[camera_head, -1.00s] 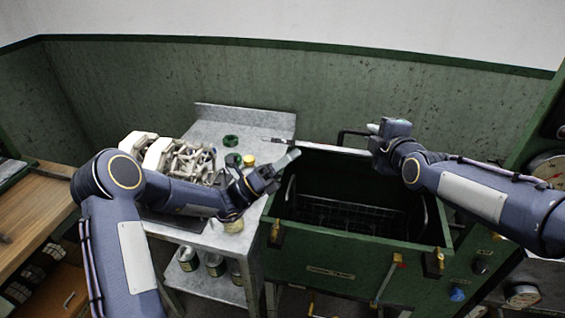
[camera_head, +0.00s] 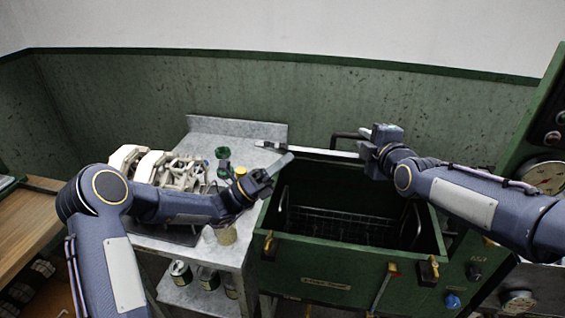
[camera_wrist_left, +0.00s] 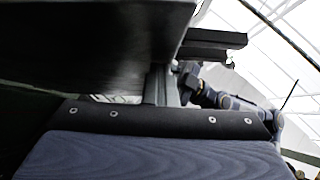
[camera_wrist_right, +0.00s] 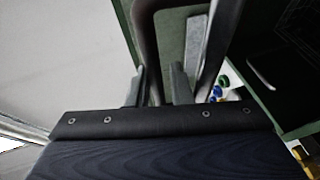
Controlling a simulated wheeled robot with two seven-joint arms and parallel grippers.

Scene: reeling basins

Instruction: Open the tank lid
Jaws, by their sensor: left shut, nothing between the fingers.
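The green tank (camera_head: 330,265) stands open at the front, with a dark wire rack (camera_head: 330,225) inside. Its lid (camera_head: 335,172) is raised at the back, with a pale top edge and a black handle (camera_head: 345,136). My right gripper (camera_head: 374,138) is at the handle's right end. In the right wrist view its fingers (camera_wrist_right: 160,85) stand apart with a dark bar between them; their grip is unclear.
A grey metal table (camera_head: 240,132) stands left of the tank, holding a pale mechanism (camera_head: 165,168) and a green item (camera_head: 222,153). Cans (camera_head: 207,278) sit on its lower shelf. A panel with gauges (camera_head: 545,175) is at the right. A wall closes off the back.

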